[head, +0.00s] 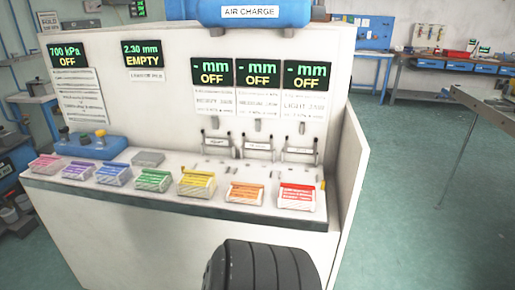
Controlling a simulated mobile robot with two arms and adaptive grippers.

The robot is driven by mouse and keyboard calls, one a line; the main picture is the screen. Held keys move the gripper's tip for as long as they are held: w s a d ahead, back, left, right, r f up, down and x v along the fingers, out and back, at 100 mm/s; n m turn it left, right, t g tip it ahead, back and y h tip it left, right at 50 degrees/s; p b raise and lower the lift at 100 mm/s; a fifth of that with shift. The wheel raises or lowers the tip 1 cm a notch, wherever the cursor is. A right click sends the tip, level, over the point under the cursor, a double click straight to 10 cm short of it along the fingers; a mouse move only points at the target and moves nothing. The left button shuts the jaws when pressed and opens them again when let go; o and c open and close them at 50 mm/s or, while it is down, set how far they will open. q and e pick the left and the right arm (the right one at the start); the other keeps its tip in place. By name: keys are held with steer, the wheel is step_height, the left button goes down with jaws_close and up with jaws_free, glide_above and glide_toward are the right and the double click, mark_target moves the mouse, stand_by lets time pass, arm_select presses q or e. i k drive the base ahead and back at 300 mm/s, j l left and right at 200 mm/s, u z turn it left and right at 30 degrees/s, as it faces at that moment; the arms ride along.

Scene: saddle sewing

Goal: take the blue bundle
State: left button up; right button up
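The blue bundle (113,174) lies on the front ledge of the white bench, left of the middle. It sits in a row of similar coloured bundles, between the purple bundle (80,170) on its left and the green bundle (153,180) on its right. No gripper touches it, and nothing hides it.
The row also holds pink (46,163), yellow (196,183), orange (246,193) and red (297,196) bundles. A blue holder with bottles (90,147) and a grey block (148,158) stand behind. A ribbed black shape (262,268) is at the bottom. Open floor lies right.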

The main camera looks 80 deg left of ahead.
mark_target(111, 173)
steer(key=k+j+u, duration=0.1)
steer(key=u, duration=3.4)
